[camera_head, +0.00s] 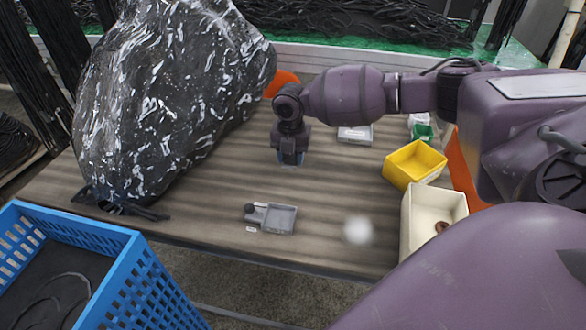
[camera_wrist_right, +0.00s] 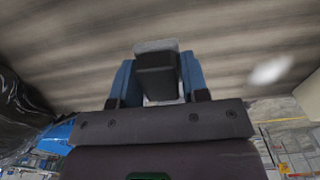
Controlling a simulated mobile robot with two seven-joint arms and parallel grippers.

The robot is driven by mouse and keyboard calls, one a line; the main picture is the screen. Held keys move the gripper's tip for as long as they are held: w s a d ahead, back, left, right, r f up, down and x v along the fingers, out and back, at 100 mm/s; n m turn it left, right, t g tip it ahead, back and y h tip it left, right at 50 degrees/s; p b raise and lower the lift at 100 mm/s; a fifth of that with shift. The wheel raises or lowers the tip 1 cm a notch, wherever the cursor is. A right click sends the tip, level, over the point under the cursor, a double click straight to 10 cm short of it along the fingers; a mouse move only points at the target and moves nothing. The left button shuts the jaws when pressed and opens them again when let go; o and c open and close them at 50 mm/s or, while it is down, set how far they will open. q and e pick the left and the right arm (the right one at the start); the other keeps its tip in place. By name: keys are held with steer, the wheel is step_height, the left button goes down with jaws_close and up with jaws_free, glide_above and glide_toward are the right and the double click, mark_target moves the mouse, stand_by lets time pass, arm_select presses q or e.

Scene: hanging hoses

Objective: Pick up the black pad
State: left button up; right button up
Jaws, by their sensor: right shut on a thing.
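My right gripper (camera_head: 290,158) points down over the middle of the wooden table (camera_head: 340,190). In the right wrist view its two blue fingers (camera_wrist_right: 157,80) are shut on a small black block-like thing, the black pad (camera_wrist_right: 157,75). A pale edge shows just beyond the pad, and I cannot tell what it belongs to. In the head view the pad is hidden by the gripper, and its height above the table is hard to judge. My left gripper is not in view.
A large shiny black plastic bundle (camera_head: 165,100) fills the table's left side. A grey tray (camera_head: 280,218) lies near the front edge. A yellow bin (camera_head: 412,165) and a cream bin (camera_head: 432,212) stand at right. A blue crate (camera_head: 150,285) stands at front left.

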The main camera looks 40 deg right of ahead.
step_height(320, 180, up, 13)
steer(key=p, duration=0.1)
steer(key=shift+p, duration=0.4)
